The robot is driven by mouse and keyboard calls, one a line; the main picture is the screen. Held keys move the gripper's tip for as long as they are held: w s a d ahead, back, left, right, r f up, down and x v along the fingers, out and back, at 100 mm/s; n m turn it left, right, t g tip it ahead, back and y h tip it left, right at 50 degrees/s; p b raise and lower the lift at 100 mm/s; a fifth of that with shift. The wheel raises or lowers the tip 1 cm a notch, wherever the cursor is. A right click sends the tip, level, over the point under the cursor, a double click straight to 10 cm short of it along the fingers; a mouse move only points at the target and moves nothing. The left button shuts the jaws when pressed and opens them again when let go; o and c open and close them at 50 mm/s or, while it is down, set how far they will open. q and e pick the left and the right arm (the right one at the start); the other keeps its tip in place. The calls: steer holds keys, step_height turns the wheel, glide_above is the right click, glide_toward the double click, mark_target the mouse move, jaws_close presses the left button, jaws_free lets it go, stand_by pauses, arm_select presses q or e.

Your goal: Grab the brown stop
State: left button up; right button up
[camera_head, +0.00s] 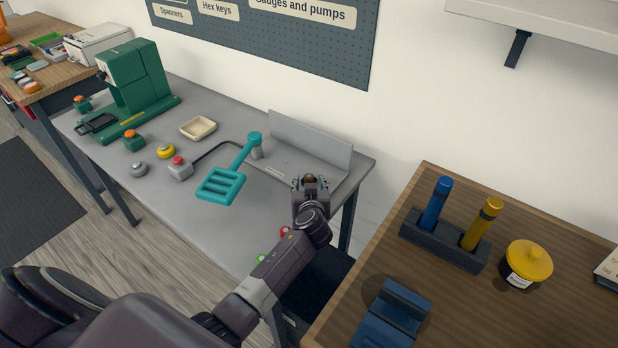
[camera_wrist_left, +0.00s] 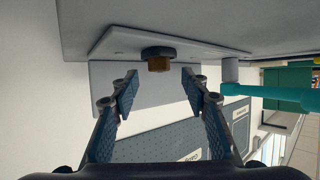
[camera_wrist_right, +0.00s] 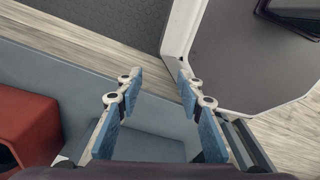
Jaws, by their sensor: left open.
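The brown stop (camera_wrist_left: 159,66) is a short brown cylinder on a dark round collar, fixed to a grey plate (camera_wrist_left: 117,40). In the head view the stop (camera_head: 310,177) shows partly, mostly hidden by my left gripper (camera_head: 311,184). My left gripper is open and empty; in its wrist view the fingertips (camera_wrist_left: 160,88) are on either side of the stop's line, just short of it and not touching. My right gripper (camera_wrist_right: 160,85) is open and empty, away from the bench and outside the head view.
A teal slotted paddle (camera_head: 222,185) on a post stands left of the gripper. A grey upright fence (camera_head: 311,140) rises behind it. A green machine (camera_head: 135,80), several push buttons and a beige dish (camera_head: 198,128) are further left. A wooden table (camera_head: 470,310) stands at right.

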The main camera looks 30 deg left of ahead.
mark_target(309, 177)
arm_select(q)
steer(key=shift+x, duration=1.55)
steer(key=shift+c, duration=0.8)
steer(key=c, duration=0.8)
steer(key=shift+c, duration=0.4)
arm_select(e)
steer(key=shift+w+a+r, duration=0.25)
steer(key=shift+w+a, duration=0.2)
steer(key=shift+w, duration=0.3)
steer(key=shift+d, duration=0.15)
